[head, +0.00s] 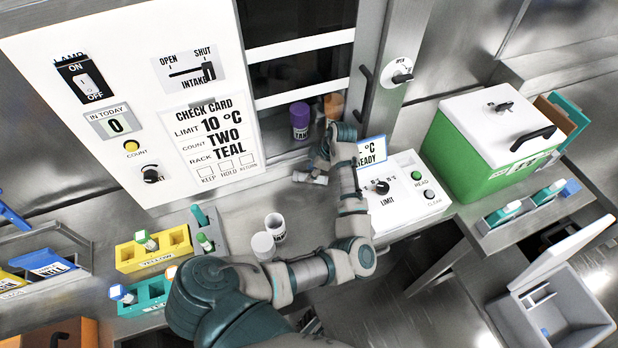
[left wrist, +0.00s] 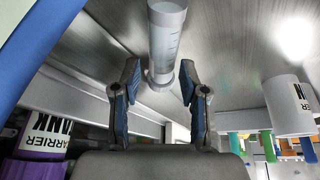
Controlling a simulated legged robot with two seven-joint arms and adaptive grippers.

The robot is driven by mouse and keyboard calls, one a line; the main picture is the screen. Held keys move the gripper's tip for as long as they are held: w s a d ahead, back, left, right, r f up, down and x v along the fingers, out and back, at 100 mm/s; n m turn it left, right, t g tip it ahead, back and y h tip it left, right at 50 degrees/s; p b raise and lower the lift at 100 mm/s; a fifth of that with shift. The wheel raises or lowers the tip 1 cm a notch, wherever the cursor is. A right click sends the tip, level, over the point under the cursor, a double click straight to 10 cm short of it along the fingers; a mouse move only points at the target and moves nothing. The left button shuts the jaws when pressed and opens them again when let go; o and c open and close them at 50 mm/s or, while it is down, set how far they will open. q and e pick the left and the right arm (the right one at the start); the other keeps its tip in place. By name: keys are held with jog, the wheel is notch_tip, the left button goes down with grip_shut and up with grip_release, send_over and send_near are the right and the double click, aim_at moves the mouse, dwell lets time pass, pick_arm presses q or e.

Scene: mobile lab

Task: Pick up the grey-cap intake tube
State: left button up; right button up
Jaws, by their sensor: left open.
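The intake tube (head: 309,177) is a small, pale, clear-bodied tube on the steel counter in front of the intake opening. In the left wrist view the graduated tube (left wrist: 164,45) reaches from the top edge to a wider ring near the fingers. I cannot tell its cap colour clearly. My left gripper (head: 322,160) is just above and beside it in the head view. In the left wrist view my left gripper (left wrist: 160,88) is open, its two blue-padded fingers on either side of the tube's near end, with gaps showing. My right gripper is not in view.
Pale carriers (head: 275,226) stand near my forearm. A yellow rack (head: 126,257) is left; the limit box (head: 408,190) is right.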

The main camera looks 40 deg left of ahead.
aim_at(307, 174)
pick_arm(q)
jog(key=x, duration=0.3)
jog(key=shift+w+a, duration=0.1)
jog(key=shift+a, duration=0.25)
jog(key=shift+d, duration=0.2)
jog(key=shift+d+r, duration=0.1)
jog(key=shift+d, duration=0.85)
jog(key=shift+c, duration=1.1)
jog(key=shift+d+r, duration=0.1)
jog(key=c, duration=0.4)
jog(key=shift+a, duration=0.2)
grip_shut()
jog(key=shift+a, duration=0.5)
